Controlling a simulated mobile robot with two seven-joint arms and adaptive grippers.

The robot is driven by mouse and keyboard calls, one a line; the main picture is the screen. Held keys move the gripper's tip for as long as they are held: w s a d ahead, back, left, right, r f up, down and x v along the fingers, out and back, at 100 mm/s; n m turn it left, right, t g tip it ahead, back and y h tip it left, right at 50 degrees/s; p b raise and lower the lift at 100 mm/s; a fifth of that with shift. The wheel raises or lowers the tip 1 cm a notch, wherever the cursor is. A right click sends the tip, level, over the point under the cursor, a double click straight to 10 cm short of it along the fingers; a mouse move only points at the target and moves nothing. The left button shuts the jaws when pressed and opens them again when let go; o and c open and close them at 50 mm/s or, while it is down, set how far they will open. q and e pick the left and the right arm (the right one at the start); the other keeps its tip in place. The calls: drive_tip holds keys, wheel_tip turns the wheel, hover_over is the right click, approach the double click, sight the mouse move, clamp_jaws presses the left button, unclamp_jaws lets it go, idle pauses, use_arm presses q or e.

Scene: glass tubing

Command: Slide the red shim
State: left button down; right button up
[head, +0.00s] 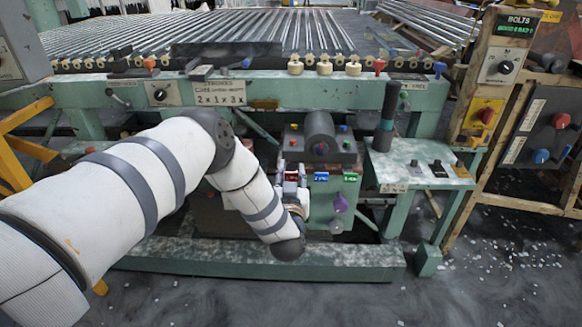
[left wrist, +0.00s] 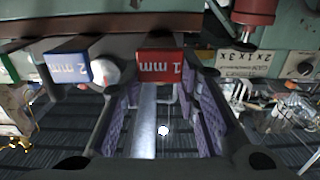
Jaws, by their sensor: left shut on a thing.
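The red shim (left wrist: 160,66), marked 1 mm, sits between the fingertips of my left gripper (left wrist: 163,88) in the left wrist view. The purple-padded fingers stand on either side of it and are closed on it. In the head view the left gripper (head: 291,180) is at the front of the green machine, and the red shim (head: 291,176) is mostly hidden by it. The blue shim (head: 321,177) is just to the right, and it shows in the left wrist view (left wrist: 67,68) marked 2 mm. A green shim (head: 350,177) is further right. My right gripper is not in view.
A purple knob (head: 340,203) sticks out below the blue and green shims. A dark cylinder (head: 320,133) lies above them. A side table (head: 418,166) with a dark upright post (head: 387,118) stands to the right. A green beam (head: 260,258) runs along the floor in front.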

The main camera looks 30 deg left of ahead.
use_arm(q)
drive_tip(key=shift+d+f, duration=0.1)
drive_tip(key=shift+f, duration=0.1)
drive_tip(key=c, duration=1.2)
unclamp_jaws()
drive_tip(key=shift+r, duration=0.1)
drive_tip(key=v, duration=1.2)
drive_tip(key=shift+s, duration=0.15)
